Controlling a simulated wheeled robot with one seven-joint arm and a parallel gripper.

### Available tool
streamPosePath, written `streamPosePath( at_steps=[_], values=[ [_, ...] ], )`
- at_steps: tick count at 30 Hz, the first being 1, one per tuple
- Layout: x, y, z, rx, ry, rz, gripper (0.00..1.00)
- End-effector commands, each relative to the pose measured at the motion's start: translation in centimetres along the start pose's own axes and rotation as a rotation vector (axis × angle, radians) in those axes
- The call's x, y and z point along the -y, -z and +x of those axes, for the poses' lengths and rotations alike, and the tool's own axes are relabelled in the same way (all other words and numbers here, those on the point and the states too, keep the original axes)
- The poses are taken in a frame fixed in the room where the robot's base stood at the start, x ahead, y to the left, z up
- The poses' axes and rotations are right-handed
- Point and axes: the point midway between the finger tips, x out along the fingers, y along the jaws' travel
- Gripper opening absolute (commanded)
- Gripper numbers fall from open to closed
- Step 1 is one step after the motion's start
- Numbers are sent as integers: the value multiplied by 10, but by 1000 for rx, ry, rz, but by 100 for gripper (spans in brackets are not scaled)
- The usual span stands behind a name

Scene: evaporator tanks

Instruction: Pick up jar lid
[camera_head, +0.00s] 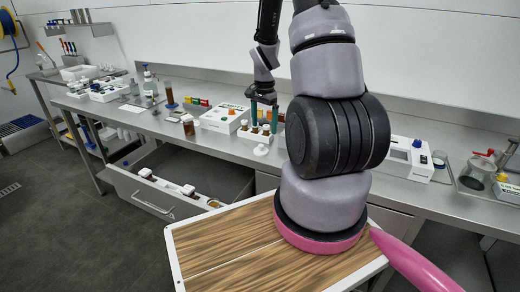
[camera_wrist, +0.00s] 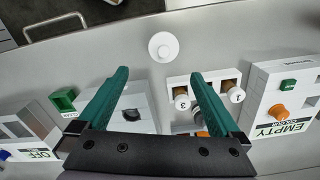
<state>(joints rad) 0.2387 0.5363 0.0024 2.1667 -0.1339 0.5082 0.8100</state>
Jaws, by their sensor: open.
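A small white round disc with a raised centre (camera_wrist: 163,46) sits on the grey counter in the wrist view, apart from and just beyond my fingertips. It looks like the jar lid, but I cannot be sure. In the head view it seems to be the pale round piece (camera_head: 260,150) near the counter's front edge. My gripper (camera_wrist: 160,73) is open and empty, with green fingers spread wide above the counter. It points down in the head view (camera_head: 264,117). White caps numbered 3 (camera_wrist: 182,102) and 1 (camera_wrist: 235,95) top jars in a white rack.
A white box marked EMPTY (camera_wrist: 280,118) with an orange knob stands right of the rack. A white device (camera_wrist: 133,112) lies under my left finger. An open drawer (camera_head: 150,196) juts out below the counter. Bare counter surrounds the disc.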

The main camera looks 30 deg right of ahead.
Motion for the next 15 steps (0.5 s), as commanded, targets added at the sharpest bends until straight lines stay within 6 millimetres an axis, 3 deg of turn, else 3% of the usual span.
streamPosePath(
  at_steps=[6,15],
  values=[
    [0,-1,34,2,-2,-1,100],
    [4,-5,63,3,-2,-3,100]
  ],
)
